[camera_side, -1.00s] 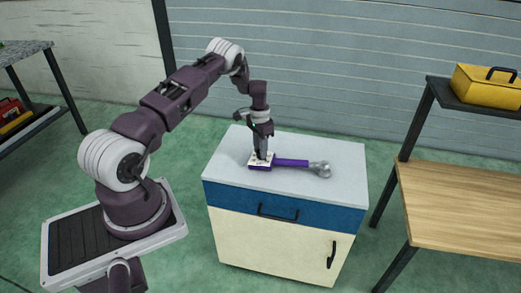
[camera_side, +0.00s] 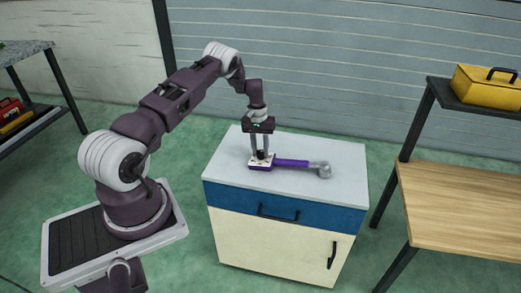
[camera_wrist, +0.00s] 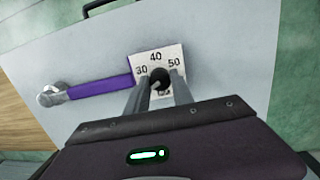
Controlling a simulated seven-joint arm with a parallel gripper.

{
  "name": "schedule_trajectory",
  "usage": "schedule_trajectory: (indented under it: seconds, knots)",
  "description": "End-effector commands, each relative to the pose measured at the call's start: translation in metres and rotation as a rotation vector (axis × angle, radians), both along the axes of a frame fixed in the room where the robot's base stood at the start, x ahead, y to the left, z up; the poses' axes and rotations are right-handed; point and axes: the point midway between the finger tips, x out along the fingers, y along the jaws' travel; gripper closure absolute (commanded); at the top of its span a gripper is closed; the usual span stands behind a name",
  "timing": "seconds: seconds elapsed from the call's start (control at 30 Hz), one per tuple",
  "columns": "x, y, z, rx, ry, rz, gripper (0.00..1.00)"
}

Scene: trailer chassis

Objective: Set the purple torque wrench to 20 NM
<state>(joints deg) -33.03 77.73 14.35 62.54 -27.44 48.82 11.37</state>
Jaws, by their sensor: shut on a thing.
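The purple torque wrench (camera_side: 290,163) lies flat on top of the cabinet, its silver head to the right in the side view. In the wrist view its purple handle (camera_wrist: 100,88) runs left from a white dial plate (camera_wrist: 144,61) reading 30, 40 and 50. A black knob (camera_wrist: 159,75) stands on the plate. My gripper (camera_side: 261,155) points straight down over the plate, its two fingers shut on the knob, one on each side. The fingers and palm hide the lower part of the dial, and I cannot tell which number the knob points to.
The cabinet (camera_side: 230,172) has a pale grey top with clear room around the wrench, a blue drawer and a cream door. A wooden workbench (camera_side: 470,205) stands to the right, with a yellow toolbox (camera_side: 487,87) on a shelf above it. Another table stands far left.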

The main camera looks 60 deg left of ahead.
Motion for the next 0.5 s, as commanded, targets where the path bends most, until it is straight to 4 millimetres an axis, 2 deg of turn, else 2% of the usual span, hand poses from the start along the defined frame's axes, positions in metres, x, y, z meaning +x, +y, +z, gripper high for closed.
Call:
schedule_trajectory:
  seconds: [0.5]
  knots:
    - [0.0002,0.0005,0.0003,-0.004,0.004,0.060,1.00]
